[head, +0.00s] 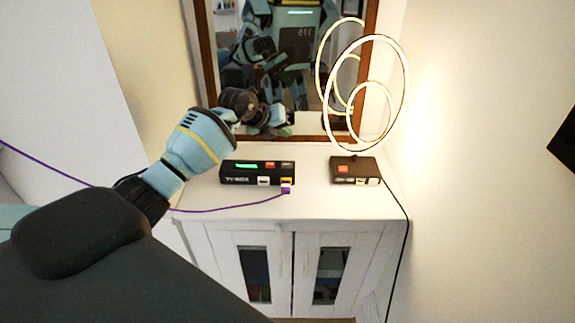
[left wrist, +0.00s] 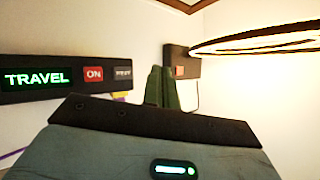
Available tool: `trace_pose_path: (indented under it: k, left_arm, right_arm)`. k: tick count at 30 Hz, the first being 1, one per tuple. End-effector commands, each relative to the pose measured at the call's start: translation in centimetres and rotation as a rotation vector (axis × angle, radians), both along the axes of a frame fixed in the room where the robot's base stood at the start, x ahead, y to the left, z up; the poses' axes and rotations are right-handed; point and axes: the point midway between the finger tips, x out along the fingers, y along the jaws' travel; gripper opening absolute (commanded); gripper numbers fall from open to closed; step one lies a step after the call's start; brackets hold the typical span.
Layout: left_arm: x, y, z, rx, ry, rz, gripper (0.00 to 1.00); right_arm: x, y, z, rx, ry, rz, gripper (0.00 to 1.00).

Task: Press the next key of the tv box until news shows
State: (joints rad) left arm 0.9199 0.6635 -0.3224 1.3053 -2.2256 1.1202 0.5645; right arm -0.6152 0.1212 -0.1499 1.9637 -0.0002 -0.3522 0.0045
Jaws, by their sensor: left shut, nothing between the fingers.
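The TV box (head: 232,178) is a black box on the white cabinet top, with a green lit display. In the left wrist view its display (left wrist: 37,77) reads TRAVEL. A red ON key (left wrist: 93,74) and a grey key (left wrist: 123,73), which seems to read NEXT, sit right of it. My left gripper (head: 284,131) is above and behind the box in the head view, its fingers together and empty. In the left wrist view its dark green fingers (left wrist: 164,88) are right of the grey key and appear apart from it. My right gripper is not directly in view.
A second black box with a red key (head: 343,169) stands to the right, below a lit ring lamp (head: 405,75). A purple cable (head: 235,207) runs to the TV box's front. A brown-framed mirror (head: 205,60) behind reflects me. The cabinet top (head: 310,200) is clear between the boxes.

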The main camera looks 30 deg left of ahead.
Motion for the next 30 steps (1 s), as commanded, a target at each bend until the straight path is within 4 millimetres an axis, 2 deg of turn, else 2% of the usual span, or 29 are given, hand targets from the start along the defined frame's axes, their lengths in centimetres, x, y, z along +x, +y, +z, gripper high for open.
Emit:
trace_pose_path:
  k: [8, 21, 30]
  left_arm:
    - [0.0, -0.1, -1.4, -0.002, 0.004, -0.002, 0.0]
    - [-0.1, -0.1, -6.9, -0.003, 0.009, -0.001, 0.0]
    - [0.0, -0.1, -8.8, -0.002, 0.001, -0.001, 0.0]
  right_arm:
    - [-0.6, 0.0, -0.8, 0.001, 0.018, 0.001, 0.5]
    - [-3.3, 0.4, -4.1, 0.01, 0.097, -0.005, 0.5]
    - [-3.6, 0.6, -4.8, 0.015, 0.109, -0.008, 0.5]
